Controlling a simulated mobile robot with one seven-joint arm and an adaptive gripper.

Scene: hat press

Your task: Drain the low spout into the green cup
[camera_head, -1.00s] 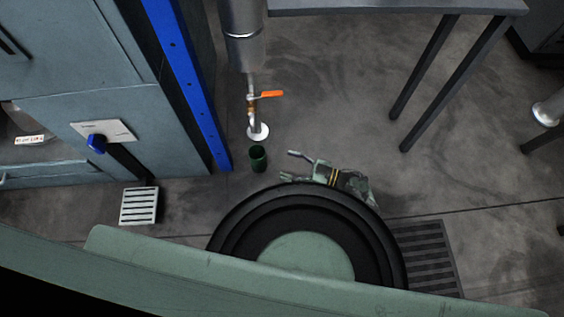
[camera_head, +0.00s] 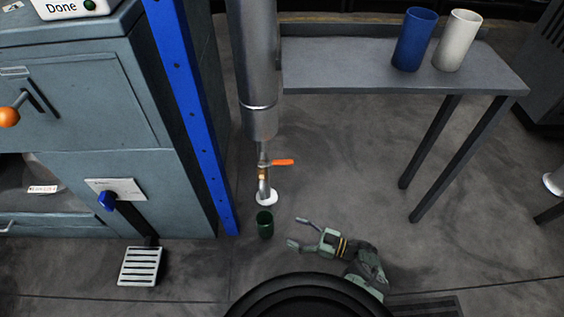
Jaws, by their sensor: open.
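The green cup (camera_head: 265,224) stands upright below the low spout (camera_head: 264,186), at the foot of a grey vertical pipe (camera_head: 258,90). A white round piece (camera_head: 266,198) is at the spout's lower end, just above the cup in the picture. An orange valve handle (camera_head: 283,162) sticks out to the right of the pipe above the spout. My gripper (camera_head: 298,232) is open and empty, to the right of the cup and apart from it, with its fingers pointing left. The inside of the cup is dark, so I cannot tell what it holds.
A grey table (camera_head: 390,72) at the back right bears a blue cup (camera_head: 415,40) and a white cup (camera_head: 459,40). A grey cabinet (camera_head: 85,95) with a blue post (camera_head: 190,110) stands left, with a slatted pedal (camera_head: 140,266) at its front.

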